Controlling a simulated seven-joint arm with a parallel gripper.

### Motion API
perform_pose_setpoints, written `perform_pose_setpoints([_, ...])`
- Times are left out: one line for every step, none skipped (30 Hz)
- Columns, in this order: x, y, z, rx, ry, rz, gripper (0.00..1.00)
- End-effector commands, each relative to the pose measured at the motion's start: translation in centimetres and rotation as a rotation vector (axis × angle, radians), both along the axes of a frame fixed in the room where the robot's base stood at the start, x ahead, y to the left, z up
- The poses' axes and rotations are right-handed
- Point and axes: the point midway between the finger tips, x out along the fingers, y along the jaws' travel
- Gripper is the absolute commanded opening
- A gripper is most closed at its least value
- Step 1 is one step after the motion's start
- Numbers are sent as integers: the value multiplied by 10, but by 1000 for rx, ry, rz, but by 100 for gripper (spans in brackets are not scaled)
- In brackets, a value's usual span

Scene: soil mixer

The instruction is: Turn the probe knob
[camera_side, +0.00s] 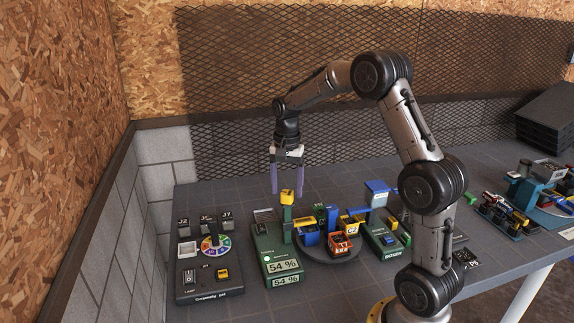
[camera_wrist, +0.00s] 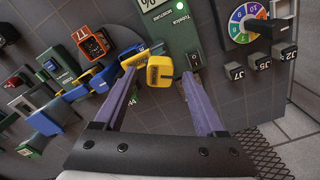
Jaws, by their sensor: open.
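A yellow knob (camera_side: 287,197) stands on top of a green upright post (camera_side: 287,226), next to a green meter box (camera_side: 275,247) with displays reading 54 %. I take this yellow knob for the probe knob. My gripper (camera_side: 287,192) points straight down with its two purple fingers open. The fingertips are near the height of the knob's top, one on each side. In the wrist view, the yellow knob (camera_wrist: 160,71) lies between the fingertips (camera_wrist: 159,72), with gaps visible on both sides. Whether either finger touches it cannot be told.
Left of the meter is a dark panel (camera_side: 208,289) with a coloured dial (camera_side: 215,245), switches and small blocks. To its right are a round turntable (camera_side: 340,257) with small coloured bins, and another green device (camera_side: 384,238). Bare tabletop lies behind.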

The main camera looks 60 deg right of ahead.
Motion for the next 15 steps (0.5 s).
perform_pose_setpoints([1, 0, 9, -2, -4, 0, 73])
perform_pose_setpoints([1, 0, 15, -3, -6, 0, 73])
perform_pose_setpoints([1, 0, 23, -3, -5, 0, 73])
perform_pose_setpoints([1, 0, 29, -3, -6, 0, 73])
perform_pose_setpoints([1, -1, 36, -3, -6, 0, 73])
perform_pose_setpoints([1, 0, 45, -3, -6, 0, 73])
perform_pose_setpoints([1, 0, 52, -3, -6, 0, 73])
perform_pose_setpoints([1, -1, 59, -3, -6, 0, 73])
perform_pose_setpoints([1, 0, 67, -3, -6, 0, 73])
perform_pose_setpoints([1, 0, 74, -2, -5, 0, 73])
perform_pose_setpoints([1, -1, 80, -3, -6, 0, 73])
perform_pose_setpoints([1, 0, 87, -2, -5, 0, 73])
perform_pose_setpoints([1, 0, 93, -2, -4, 0, 73])
perform_pose_setpoints([1, 0, 98, -2, -5, 0, 73])
perform_pose_setpoints([0, 0, 103, -1, -2, 0, 73])
